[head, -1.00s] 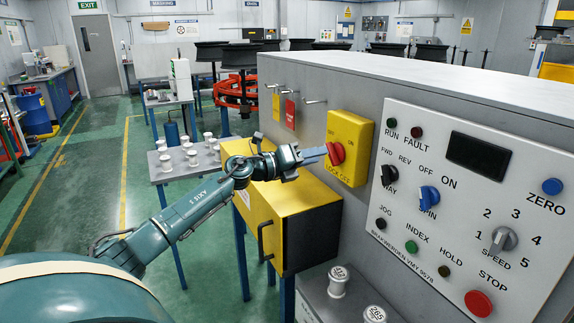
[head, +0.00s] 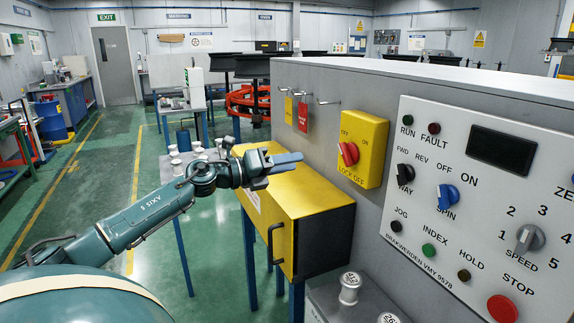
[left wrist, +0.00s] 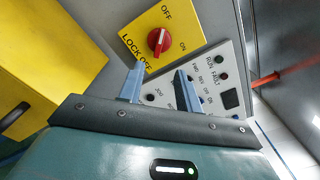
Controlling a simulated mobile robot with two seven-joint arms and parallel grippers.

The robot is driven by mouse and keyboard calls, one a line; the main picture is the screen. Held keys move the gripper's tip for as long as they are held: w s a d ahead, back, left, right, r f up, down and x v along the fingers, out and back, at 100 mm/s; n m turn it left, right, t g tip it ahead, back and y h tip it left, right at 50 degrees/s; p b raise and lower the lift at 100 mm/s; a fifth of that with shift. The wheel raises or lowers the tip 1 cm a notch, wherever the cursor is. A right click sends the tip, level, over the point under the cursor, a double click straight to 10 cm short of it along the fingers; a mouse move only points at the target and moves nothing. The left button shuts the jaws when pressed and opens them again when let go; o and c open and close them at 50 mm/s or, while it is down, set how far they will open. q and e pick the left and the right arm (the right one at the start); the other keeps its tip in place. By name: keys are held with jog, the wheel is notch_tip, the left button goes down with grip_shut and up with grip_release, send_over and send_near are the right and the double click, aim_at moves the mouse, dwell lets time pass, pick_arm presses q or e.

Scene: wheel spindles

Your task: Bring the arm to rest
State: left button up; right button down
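My left gripper (head: 292,159) is in the air, left of the yellow lock-off plate (head: 372,128) and above the yellow box. Its two fingers stand apart in the left wrist view (left wrist: 158,84), with nothing between them. The red rotary knob (head: 348,154) on the plate is clear of the fingers; it also shows in the left wrist view (left wrist: 158,40). Its exact setting is hard to tell. My right gripper is not in view.
The yellow box (head: 290,205) with a black handle juts out below my left gripper. The control panel (head: 470,240) is at the right. Two metal weights (head: 349,288) stand at the bottom. Green floor (head: 95,195) is open at the left.

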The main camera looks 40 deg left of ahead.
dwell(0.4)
pick_arm(q)
jog(key=s+d+f+n+y, duration=0.1)
jog(key=s+d+f+n, duration=0.2)
jog(key=d+f+n, duration=0.45)
jog(key=s+d+f+n+y, duration=0.2)
jog(key=s+f+n, duration=0.15)
jog(key=f, duration=0.75)
jog(key=s+d+f+n+y, duration=0.1)
jog(key=s+d+f+n, duration=0.1)
jog(key=d+f+n, duration=0.5)
jog(key=s+d+f+n+g, duration=0.6)
jog(key=s+d+f+n, duration=0.4)
jog(key=s+d+f, duration=0.2)
jog(key=s+d, duration=0.2)
jog(key=d, duration=0.1)
jog(key=shift+s+f, duration=0.15)
jog(key=shift+f, duration=0.15)
jog(key=shift+d, duration=0.1)
